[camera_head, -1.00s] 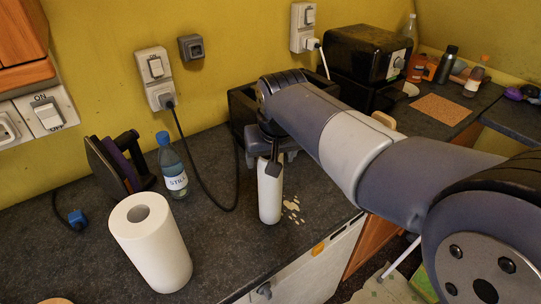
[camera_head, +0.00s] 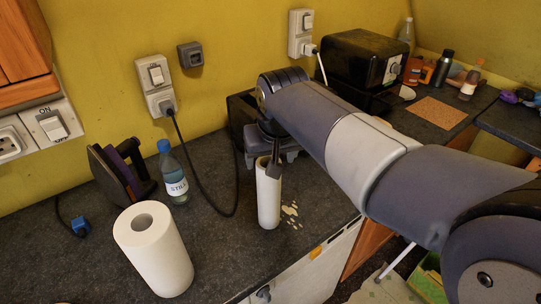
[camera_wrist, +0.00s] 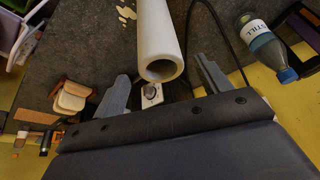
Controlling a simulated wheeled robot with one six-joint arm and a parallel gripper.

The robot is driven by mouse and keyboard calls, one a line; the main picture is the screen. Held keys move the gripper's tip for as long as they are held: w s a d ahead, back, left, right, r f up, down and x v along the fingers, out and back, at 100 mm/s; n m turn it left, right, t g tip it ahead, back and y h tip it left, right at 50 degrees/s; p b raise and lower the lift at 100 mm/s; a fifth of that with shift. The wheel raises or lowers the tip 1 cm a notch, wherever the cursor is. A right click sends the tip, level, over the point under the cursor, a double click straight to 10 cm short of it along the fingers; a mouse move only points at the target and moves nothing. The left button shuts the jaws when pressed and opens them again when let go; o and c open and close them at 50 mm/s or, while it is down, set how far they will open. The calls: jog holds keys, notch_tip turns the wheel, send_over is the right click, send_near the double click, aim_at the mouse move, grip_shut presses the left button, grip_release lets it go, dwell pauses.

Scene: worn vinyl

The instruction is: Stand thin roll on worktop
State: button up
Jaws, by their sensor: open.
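The thin white roll (camera_head: 268,198) stands upright on the dark worktop (camera_head: 225,270), near its front edge. My gripper (camera_head: 268,158) is above and around the roll's top end, with one dark finger showing at the right of the rim. In the wrist view my gripper (camera_wrist: 162,72) has its two fingers apart, one on each side of the roll (camera_wrist: 158,35), with a visible gap on both sides. The roll's hollow end faces the wrist camera. Its base appears to rest on the worktop.
A thick paper roll (camera_head: 155,250), a STILL water bottle (camera_head: 173,175) and an iron (camera_head: 122,172) stand to the left. A black cable loops behind the thin roll. Pale spots (camera_head: 290,212) mark the worktop to its right. A black appliance (camera_head: 365,65) stands at the back right.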

jog(key=shift+p+v, duration=0.9)
jog(key=shift+v, duration=0.55)
jog(key=shift+r, duration=0.1)
jog(key=v, duration=1)
jog(key=shift+s+r+b, duration=0.2)
jog(key=shift+r+b, duration=0.05)
jog(key=shift+b, duration=0.1)
jog(key=x, duration=1.1)
jog(key=shift+w+f, duration=0.15)
jog(key=shift+f, duration=0.2)
jog(key=shift+r, duration=0.1)
